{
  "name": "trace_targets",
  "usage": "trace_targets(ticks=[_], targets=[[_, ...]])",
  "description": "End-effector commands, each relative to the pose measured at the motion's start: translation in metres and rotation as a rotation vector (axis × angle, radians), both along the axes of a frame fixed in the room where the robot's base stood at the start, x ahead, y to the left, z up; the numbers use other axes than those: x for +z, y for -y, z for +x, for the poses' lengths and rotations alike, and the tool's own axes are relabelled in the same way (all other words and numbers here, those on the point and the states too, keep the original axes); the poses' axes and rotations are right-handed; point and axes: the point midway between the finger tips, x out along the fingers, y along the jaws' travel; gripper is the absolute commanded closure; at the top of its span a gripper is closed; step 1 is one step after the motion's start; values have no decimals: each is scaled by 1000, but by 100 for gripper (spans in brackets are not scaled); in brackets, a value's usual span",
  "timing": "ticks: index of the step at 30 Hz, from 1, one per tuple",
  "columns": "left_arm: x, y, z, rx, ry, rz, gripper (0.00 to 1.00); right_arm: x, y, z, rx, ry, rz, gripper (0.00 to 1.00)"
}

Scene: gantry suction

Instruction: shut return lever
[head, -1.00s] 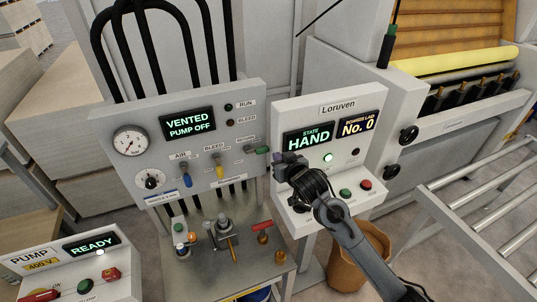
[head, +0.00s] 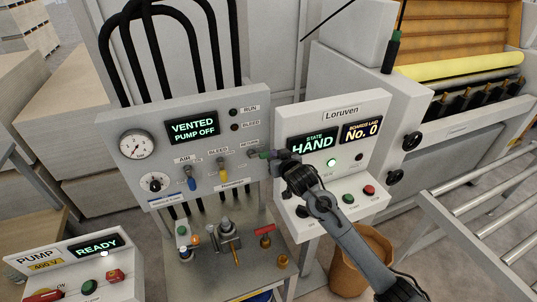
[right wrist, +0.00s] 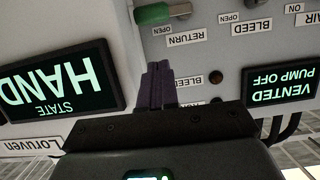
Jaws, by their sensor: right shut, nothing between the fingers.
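The return lever has a green handle (head: 264,154) and sticks out sideways to the right from its valve on the grey panel (head: 258,104). In the right wrist view, which is upside down, the green handle (right wrist: 152,14) is at the top beside the RETURN and OPEN labels. My right gripper (head: 278,155) is shut and empty, close to the handle's right end. In the wrist view its dark fingers (right wrist: 158,82) point toward the handle with a small gap visible; contact is not clear. My left gripper is not in view.
The blue air lever (head: 191,183) and yellow bleed lever (head: 222,175) hang down to the left. The Loruven box (head: 370,110) reads HAND and stands close on the right. Small fittings lie on the shelf (head: 200,275) below.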

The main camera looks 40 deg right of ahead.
Motion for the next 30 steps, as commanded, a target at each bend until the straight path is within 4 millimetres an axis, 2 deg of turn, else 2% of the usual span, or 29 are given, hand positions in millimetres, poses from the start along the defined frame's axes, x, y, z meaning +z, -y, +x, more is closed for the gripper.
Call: trace_targets(ticks=[3, 9, 18, 30], targets=[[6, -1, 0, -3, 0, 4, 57, -4, 6, 20, -1, -1, 0, 100], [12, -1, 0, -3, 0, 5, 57, -17, 14, 44, -1, -3, 0, 100], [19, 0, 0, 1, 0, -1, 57, -45, 17, 56, 0, -1, 0, 100], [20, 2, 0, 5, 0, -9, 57, -50, 17, 58, 1, 1, -1, 100]])
